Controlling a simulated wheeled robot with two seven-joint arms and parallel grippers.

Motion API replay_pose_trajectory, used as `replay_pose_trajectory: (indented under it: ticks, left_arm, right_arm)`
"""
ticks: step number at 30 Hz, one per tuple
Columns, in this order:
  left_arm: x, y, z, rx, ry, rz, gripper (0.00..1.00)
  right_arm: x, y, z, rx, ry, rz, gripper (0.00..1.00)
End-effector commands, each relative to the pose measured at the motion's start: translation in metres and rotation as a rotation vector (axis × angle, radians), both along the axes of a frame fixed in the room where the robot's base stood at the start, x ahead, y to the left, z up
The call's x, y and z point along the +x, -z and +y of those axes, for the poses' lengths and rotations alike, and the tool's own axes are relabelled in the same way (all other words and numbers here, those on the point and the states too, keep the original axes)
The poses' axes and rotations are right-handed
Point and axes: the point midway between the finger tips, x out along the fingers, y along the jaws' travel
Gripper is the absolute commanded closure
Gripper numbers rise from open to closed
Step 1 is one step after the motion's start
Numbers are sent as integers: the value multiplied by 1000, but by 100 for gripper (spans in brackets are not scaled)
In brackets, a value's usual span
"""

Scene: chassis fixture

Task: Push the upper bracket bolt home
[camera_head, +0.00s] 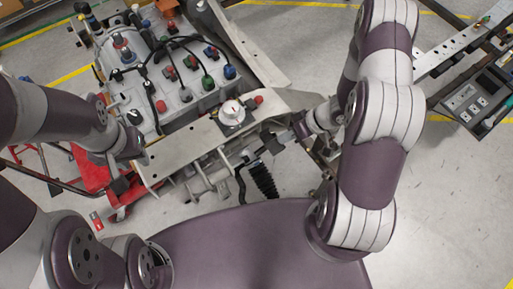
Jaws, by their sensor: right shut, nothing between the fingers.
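The chassis fixture (195,150) fills the upper left and centre of the head view, with a grey plate along its near edge. My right gripper (272,146) reaches in from the right to the chassis's near right side, by the brackets below the plate. It is shut with nothing between its fingers. I cannot make out the upper bracket bolt; it is too small or hidden by the gripper. My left gripper (130,172) hangs at the plate's left end, beside the red part. Its fingers are partly hidden, and I cannot tell whether they are open.
A black coiled spring (263,181) hangs below the chassis near my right gripper. A white round knob (232,112) and several coloured caps with black cables stand on top. A red stand (92,170) is at the left. A dark bench (470,105) with tools is at the right.

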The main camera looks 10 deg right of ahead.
Motion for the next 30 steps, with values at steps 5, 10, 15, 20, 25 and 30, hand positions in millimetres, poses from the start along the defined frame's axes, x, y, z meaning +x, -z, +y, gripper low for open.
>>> replay_pose_trajectory:
  ticks: [5,10,15,20,25,30]
  left_arm:
    - [0,0,0,0,0,0,63]
    - [0,-4,0,0,0,0,63]
    - [0,-13,0,0,0,0,63]
    - [0,-23,0,0,0,-1,63]
    - [0,-26,0,0,0,-1,63]
    - [0,-25,0,0,0,0,63]
  right_arm:
    - [5,24,17,-1,-2,5,100]
    - [12,54,39,-3,-1,4,100]
    - [16,73,61,-3,-2,3,100]
    - [8,73,81,-5,0,2,100]
    - [5,75,90,-6,2,1,100]
    - [5,76,91,-6,3,0,100]
